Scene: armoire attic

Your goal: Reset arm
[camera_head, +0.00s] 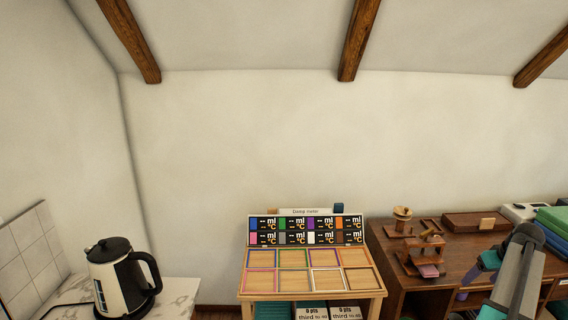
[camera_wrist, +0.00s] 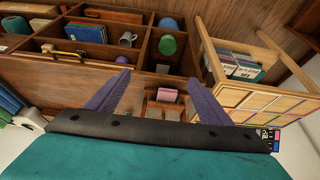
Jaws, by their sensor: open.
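My gripper (camera_wrist: 157,98) shows in the wrist view as two purple fingers spread wide apart, with nothing between the tips. Beyond the fingers is the wooden desk, with a small wooden stand holding a pink block (camera_wrist: 167,95) behind the gap. In the head view my grey arm (camera_head: 518,275) is at the lower right, in front of the brown desk (camera_head: 385,240). Purple parts of the gripper show beside the arm there, but the fingertips are not clear. The pink block (camera_head: 428,270) on its stand lies left of the arm.
A light wooden sorting table (camera_head: 262,293) with coloured compartments and a label board stands left of the desk. A black and white kettle (camera_head: 118,277) sits on a marble counter at far left. The wall above is clear.

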